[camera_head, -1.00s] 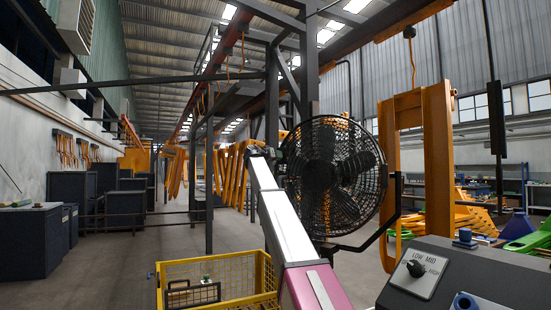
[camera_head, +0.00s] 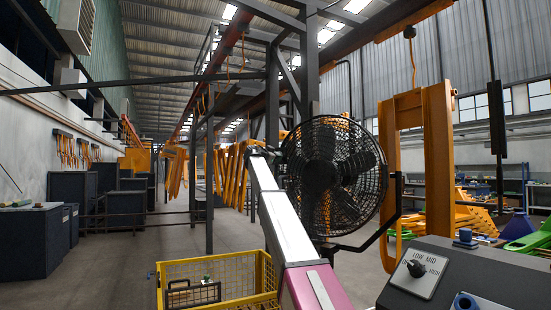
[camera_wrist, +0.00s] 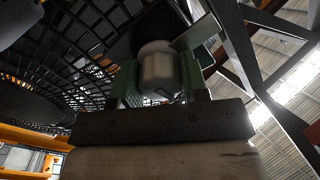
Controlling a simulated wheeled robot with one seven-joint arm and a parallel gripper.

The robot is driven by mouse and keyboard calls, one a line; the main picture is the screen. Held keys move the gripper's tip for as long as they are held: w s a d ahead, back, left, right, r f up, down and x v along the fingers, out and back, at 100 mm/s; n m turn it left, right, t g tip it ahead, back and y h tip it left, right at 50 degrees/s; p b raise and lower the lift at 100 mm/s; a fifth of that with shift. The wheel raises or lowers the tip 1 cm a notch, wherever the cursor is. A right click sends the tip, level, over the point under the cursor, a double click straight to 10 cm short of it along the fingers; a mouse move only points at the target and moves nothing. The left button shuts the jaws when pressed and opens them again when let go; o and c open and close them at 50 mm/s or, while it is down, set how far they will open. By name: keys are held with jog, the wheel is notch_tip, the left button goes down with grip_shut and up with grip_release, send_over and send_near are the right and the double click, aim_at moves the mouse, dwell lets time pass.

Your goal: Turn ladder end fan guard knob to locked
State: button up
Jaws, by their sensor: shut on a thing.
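The black fan (camera_head: 335,172) with its round wire guard stands right of my arm in the head view. Its guard also fills the upper left of the wrist view (camera_wrist: 85,60). My gripper (camera_wrist: 159,80) has its green-padded fingers on both sides of a pale, rounded knob (camera_wrist: 157,66) by the guard's edge, and is shut on it. In the head view my gripper (camera_head: 270,153) is small and dark at the guard's left edge, and the knob cannot be made out there. The knob's marking or lock position cannot be read.
A grey control box (camera_head: 470,275) with a LOW-MID-HIGH dial (camera_head: 416,268) stands at the lower right. A yellow wire crate (camera_head: 215,277) is below my arm. Dark steel posts (camera_head: 272,110) rise behind my gripper. An orange frame (camera_head: 440,150) hangs right of the fan.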

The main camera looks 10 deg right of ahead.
jog(key=shift+m, duration=0.4)
jog(key=o, duration=0.9)
jog(key=shift+s+a, duration=0.1)
jog(key=v, duration=1)
jog(key=shift+s+a, duration=0.2)
